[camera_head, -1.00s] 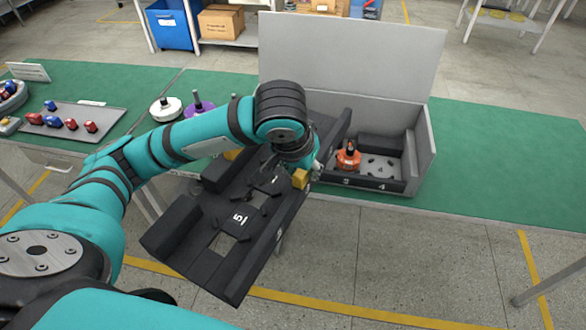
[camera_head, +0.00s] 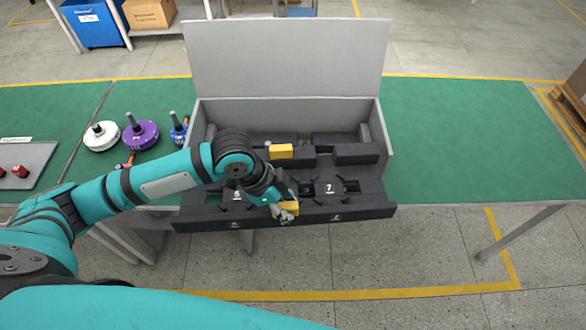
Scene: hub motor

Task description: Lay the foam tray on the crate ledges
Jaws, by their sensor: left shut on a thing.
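The black foam tray (camera_head: 350,212) has numbered cut-outs, with 5 and 7 readable, and a yellow tab (camera_head: 281,151) on its far side. It is roughly square to the grey open-lidded crate (camera_head: 285,60). It overlaps the front of the crate opening, and its near edge sticks out in front of the crate. My left gripper (camera_head: 286,208) is shut on the tray at the near yellow tab. The tray hides the crate's ledges and most of its inside, so I cannot tell whether it touches them. My right gripper is not in view.
A white-based hub motor (camera_head: 101,135), a purple one (camera_head: 140,133) and a blue one (camera_head: 180,129) stand left of the crate. A grey tray (camera_head: 35,158) with red parts lies further left. The green bench (camera_head: 460,140) is clear on the right.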

